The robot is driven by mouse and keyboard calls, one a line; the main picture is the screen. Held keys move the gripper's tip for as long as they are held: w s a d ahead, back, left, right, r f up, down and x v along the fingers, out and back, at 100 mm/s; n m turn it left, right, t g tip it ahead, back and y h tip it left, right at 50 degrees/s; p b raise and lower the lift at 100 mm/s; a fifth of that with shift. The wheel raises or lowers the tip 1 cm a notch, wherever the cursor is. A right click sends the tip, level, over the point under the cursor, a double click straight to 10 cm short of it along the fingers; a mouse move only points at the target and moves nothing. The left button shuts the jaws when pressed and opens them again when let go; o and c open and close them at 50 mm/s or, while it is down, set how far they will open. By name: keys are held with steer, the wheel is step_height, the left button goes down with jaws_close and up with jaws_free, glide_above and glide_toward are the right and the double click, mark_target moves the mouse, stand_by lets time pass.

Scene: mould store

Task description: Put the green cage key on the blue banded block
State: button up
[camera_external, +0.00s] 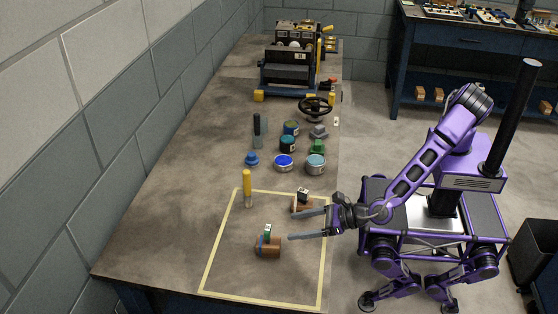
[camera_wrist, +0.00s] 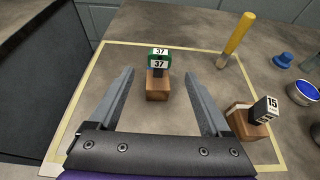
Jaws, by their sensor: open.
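A brown wooden block with a blue band (camera_external: 274,248) lies inside the taped rectangle on the bench. The green cage key (camera_external: 267,231) stands upright on it. In the wrist view the green key (camera_wrist: 158,59) shows white tags marked 37 above the brown block (camera_wrist: 157,91); the blue band is not clear there. My gripper (camera_external: 308,224) is open and empty, to the right of the block and key in the outside view. In the wrist view the fingers of my gripper (camera_wrist: 160,74) are spread, with the block and key beyond and between them, apart from both.
A second wooden block (camera_wrist: 241,123) bears a black key tagged 15 (camera_wrist: 265,109), close to one finger. Several tins, a blue knob (camera_external: 252,159) and a machine (camera_external: 288,68) are farther back. The rectangle's front is clear.

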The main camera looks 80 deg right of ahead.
steer(key=v, duration=0.2)
steer(key=shift+s+r, duration=0.15)
steer(key=shift+s, duration=0.1)
stand_by(0.3)
